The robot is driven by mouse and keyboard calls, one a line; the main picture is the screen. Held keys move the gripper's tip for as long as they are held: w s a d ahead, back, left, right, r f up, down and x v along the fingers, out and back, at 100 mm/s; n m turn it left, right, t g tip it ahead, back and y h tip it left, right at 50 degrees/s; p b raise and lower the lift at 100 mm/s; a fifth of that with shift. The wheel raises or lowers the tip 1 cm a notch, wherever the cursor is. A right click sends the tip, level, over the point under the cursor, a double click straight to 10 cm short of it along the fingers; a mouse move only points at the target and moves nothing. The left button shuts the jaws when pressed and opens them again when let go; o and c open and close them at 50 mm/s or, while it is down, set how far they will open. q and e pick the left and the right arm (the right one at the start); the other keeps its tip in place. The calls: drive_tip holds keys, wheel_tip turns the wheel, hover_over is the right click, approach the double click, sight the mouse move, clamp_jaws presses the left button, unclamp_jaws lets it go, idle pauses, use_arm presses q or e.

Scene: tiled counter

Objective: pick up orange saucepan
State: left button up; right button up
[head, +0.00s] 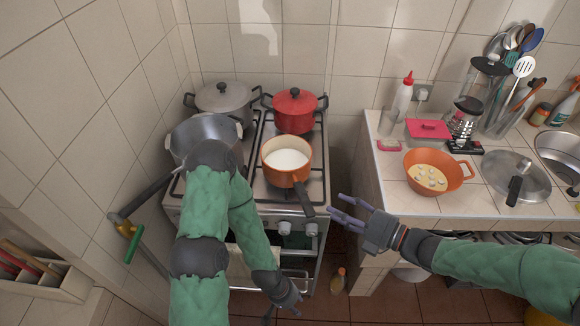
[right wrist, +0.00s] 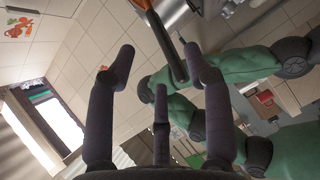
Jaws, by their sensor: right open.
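The orange saucepan (head: 271,160) stands on the front right part of the stove with white liquid inside. Its dark handle (head: 304,198) points toward the front, past the stove's edge. My right gripper (head: 337,206) is open and empty, just right of the handle's end, with its fingers pointing left toward it. In the right wrist view the dark handle (right wrist: 166,40) shows beyond and between the spread fingers (right wrist: 160,52); I see no contact. My left gripper (head: 290,300) hangs low in front of the stove; its fingers are too unclear to read.
A red pot (head: 294,112), a grey lidded pot (head: 222,97) and an open grey pot (head: 190,133) crowd the stove (head: 318,182). The counter (head: 395,191) at right holds an orange pan (head: 452,178) and a lid (head: 535,180). A gap separates stove and counter.

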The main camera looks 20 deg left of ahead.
sight(302, 196)
drive_tip(key=a, duration=0.3)
drive_tip(key=a+n+b, duration=0.1)
drive_tip(key=a, duration=0.2)
drive_tip(key=w+a+n+b, duration=0.1)
drive_tip(key=a, duration=0.3)
drive_tip(key=shift+f+g, duration=0.15)
drive_tip(key=shift+g, duration=0.25)
drive_tip(key=shift+a, duration=0.35)
clamp_jaws()
drive_tip(key=shift+r, duration=0.2)
